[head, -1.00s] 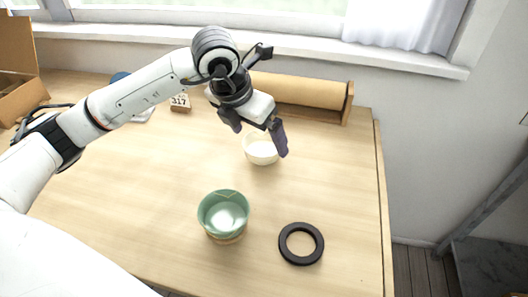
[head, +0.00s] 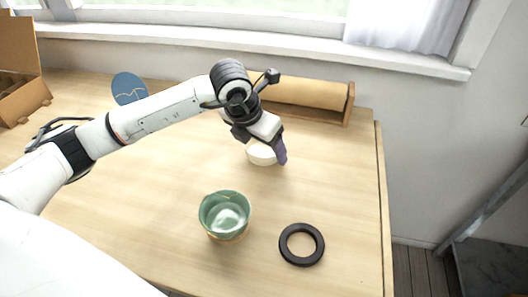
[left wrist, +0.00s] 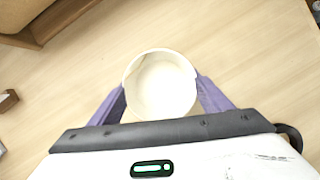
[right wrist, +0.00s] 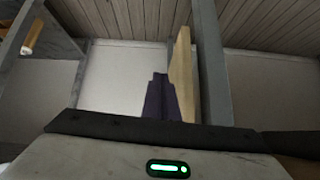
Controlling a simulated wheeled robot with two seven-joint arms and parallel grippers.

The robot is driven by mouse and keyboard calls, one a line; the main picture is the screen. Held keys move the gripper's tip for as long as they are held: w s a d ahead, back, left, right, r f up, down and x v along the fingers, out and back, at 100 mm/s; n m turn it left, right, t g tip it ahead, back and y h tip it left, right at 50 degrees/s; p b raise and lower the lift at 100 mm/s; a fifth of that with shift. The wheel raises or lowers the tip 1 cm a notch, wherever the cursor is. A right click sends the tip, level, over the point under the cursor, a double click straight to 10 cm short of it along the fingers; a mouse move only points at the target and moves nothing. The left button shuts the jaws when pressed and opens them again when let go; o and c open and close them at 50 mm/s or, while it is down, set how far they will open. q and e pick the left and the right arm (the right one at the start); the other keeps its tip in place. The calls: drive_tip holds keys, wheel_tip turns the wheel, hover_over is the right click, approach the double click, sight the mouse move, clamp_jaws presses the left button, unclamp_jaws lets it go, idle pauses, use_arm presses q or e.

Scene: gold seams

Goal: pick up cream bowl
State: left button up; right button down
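The cream bowl (head: 262,158) stands upright on the wooden table, partly hidden behind my left gripper in the head view. In the left wrist view the bowl (left wrist: 160,88) lies between the two purple fingers, its round inside facing the camera. My left gripper (head: 266,150) is low over the bowl and open, with one finger on each side of it. I cannot tell whether the fingers touch its wall. My right gripper (right wrist: 160,95) shows only in the right wrist view, with its fingers together and nothing seen between them.
A green bowl (head: 225,214) on a wooden-looking base and a black ring (head: 301,244) are nearer the front. A wooden holder with a brown roll (head: 305,93) stands behind. A blue plate (head: 128,88) and a cardboard box (head: 18,95) are at the left back.

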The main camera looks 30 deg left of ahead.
use_arm(q)
drive_tip(key=c, duration=0.5)
drive_tip(key=shift+o, duration=0.2)
drive_tip(key=shift+r, duration=0.1)
